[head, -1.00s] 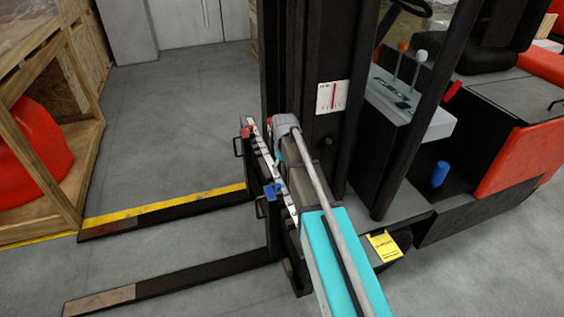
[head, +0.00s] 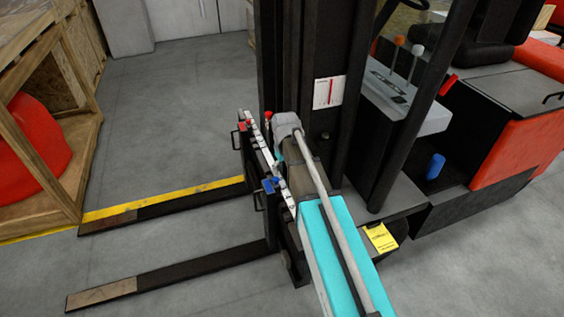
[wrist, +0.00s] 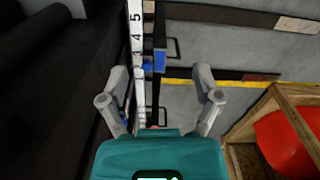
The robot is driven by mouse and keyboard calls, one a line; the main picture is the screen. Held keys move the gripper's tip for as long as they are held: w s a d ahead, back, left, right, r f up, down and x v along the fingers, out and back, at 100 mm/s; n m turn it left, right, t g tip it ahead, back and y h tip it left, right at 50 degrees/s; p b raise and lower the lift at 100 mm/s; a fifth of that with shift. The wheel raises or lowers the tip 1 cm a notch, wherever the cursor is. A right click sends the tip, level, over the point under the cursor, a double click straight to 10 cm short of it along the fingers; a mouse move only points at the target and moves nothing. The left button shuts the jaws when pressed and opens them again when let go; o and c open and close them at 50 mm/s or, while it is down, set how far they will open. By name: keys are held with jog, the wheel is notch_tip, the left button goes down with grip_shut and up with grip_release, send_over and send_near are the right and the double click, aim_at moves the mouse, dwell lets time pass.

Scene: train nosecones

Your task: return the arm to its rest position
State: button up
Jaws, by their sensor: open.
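My gripper (wrist: 160,84) is open, with its two grey fingers spread wide and nothing between them in the wrist view. Behind the fingers, a numbered white scale strip (wrist: 138,50) and a blue latch (wrist: 154,63) show on the forklift's fork carriage. In the head view my arm reaches from the bottom edge up to the forklift's fork carriage (head: 262,165). My gripper's fingers cannot be made out there, hidden at the arm's far end. I cannot tell whether the fingers touch the carriage.
The dark forklift mast (head: 283,60) stands close beside my arm. Two forks (head: 190,268) extend left, low over the floor. A wooden crate (head: 88,130) holding a red nosecone (head: 38,150) stands at left. Grey floor (head: 185,110) is clear beyond the forks.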

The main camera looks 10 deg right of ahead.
jog(key=s+r+m+p, duration=0.1)
jog(key=s+r+p, duration=0.2)
jog(key=s, duration=0.5)
jog(key=s+r+m+p, duration=0.1)
jog(key=s+r+p, duration=0.2)
jog(key=s, duration=0.6)
jog(key=shift+r+m+p, duration=0.4)
jog(key=shift+r, duration=0.05)
